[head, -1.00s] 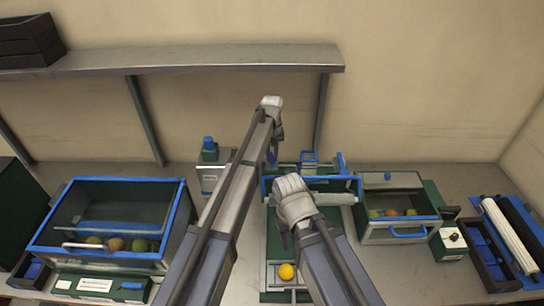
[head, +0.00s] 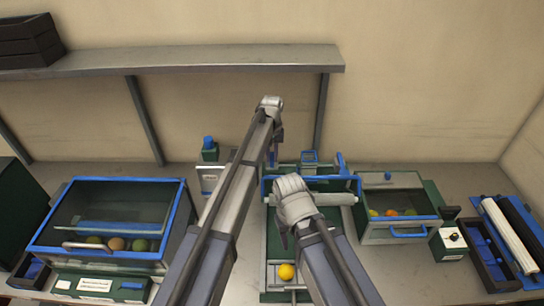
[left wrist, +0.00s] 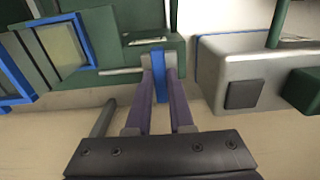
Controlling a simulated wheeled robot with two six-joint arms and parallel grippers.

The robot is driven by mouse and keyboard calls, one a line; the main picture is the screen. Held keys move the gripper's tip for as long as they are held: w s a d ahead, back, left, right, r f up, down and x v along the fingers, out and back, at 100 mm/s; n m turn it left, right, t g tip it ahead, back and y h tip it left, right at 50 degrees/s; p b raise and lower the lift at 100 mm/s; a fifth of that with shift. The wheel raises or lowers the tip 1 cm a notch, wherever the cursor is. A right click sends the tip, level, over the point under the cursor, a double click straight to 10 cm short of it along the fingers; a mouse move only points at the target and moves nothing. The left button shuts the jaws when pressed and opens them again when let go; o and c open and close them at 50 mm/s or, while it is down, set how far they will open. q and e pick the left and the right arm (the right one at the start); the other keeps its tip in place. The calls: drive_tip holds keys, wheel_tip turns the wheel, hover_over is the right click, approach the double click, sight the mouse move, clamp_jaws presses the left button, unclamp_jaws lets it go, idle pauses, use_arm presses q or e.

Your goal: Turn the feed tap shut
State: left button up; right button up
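The feed tap appears to be the blue lever (left wrist: 158,88) in the left wrist view, sticking out from a green housing (left wrist: 150,57). My left gripper (left wrist: 161,85) has its two purple fingers on either side of it, close against it, and looks shut on it. In the head view my left gripper (head: 273,155) points down behind the green tray at the back of the bench, and my arm hides the lever. My right gripper (head: 283,238) hangs above the green tray; its fingers are mostly hidden by its wrist.
A blue-rimmed bin (head: 180,215) with fruit stands at left, a smaller bin (head: 378,235) at right. An orange (head: 286,272) lies at the near end of the tray. A blue-capped container (head: 209,155) stands left of my left arm. A shelf (head: 200,60) runs above.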

sight(272, 158)
use_arm(q)
drive_tip(key=o, duration=0.5)
drive_tip(key=shift+c, duration=0.2)
drive_tip(key=shift+r, duration=0.1)
wheel_tip(272, 158, up, 8)
drive_tip(key=p, duration=0.8)
drive_tip(key=shift+f, duration=0.2)
